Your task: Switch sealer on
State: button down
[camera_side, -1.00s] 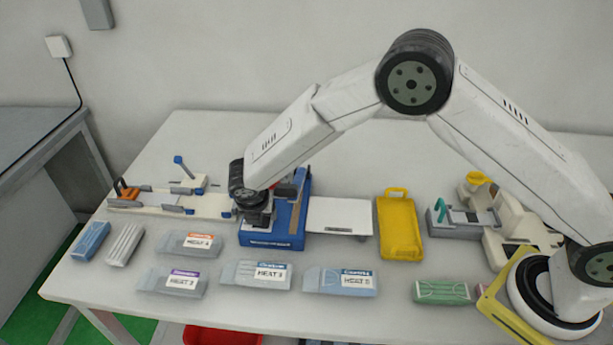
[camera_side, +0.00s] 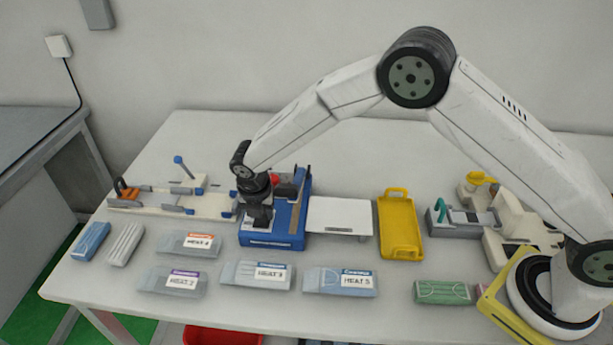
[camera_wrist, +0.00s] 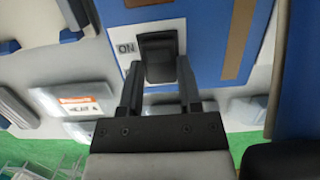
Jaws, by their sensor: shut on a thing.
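The sealer (camera_side: 287,239) is a blue machine with a red knob on the table, left of the middle. In the wrist view its blue top (camera_wrist: 207,30) carries a black rocker switch (camera_wrist: 158,55) beside a white label reading "ON". My gripper (camera_side: 262,222) points down over the front left of the sealer. In the wrist view my gripper (camera_wrist: 160,78) has its two dark fingers on either side of the switch's near end, shut on the switch. Which way the rocker is tipped I cannot tell.
A white plate (camera_side: 340,215) adjoins the sealer on the right, then a yellow tray (camera_side: 400,228). A cream fixture (camera_side: 160,201) lies to the left. Several labelled packs, such as one marked HEAT 5 (camera_side: 341,282), lie along the front.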

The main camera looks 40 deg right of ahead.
jog(key=shift+w+d+g+y, duration=0.15)
jog(key=shift+d+g+y, duration=0.05)
jog(key=shift+g+y, duration=0.75)
jog(key=shift+c, duration=1.4)
grip_release()
jog(key=shift+a+t+h, duration=0.15)
jog(key=shift+t+h, duration=0.3)
jog(key=shift+h, duration=0.1)
jog(key=shift+s+a+t+h, duration=0.15)
jog(key=shift+s+t+h, duration=0.1)
jog(key=shift+t+h, duration=0.55)
jog(key=shift+s+a+f+t+h, duration=0.1)
jog(key=shift+a+t+h, duration=0.05)
jog(key=shift+t+h, duration=0.3)
